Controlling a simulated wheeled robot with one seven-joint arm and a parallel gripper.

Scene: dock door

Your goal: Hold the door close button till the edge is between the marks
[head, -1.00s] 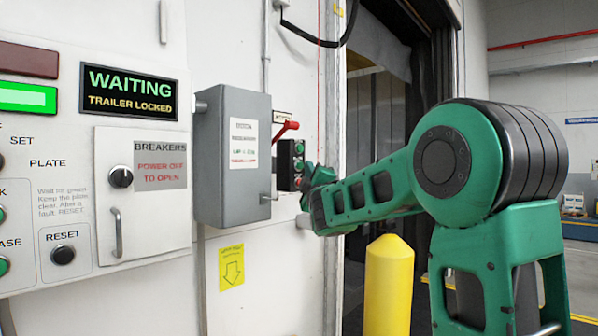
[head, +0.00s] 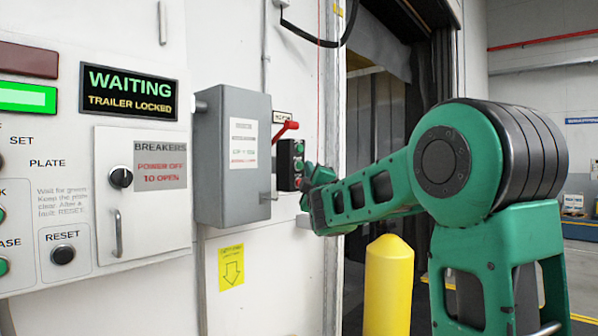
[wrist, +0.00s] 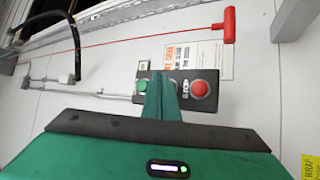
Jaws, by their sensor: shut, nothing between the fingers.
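Contact cannot be told. In the head view my gripper (head: 308,174) is at the box's right side. The door edge and its marks are not clearly seen.
A grey cabinet (head: 232,150) stands out left of the box, with a red lever (head: 285,131) between them. A yellow bollard (head: 388,290) stands below my arm before the doorway. A panel display (head: 128,92) reads WAITING, TRAILER LOCKED.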

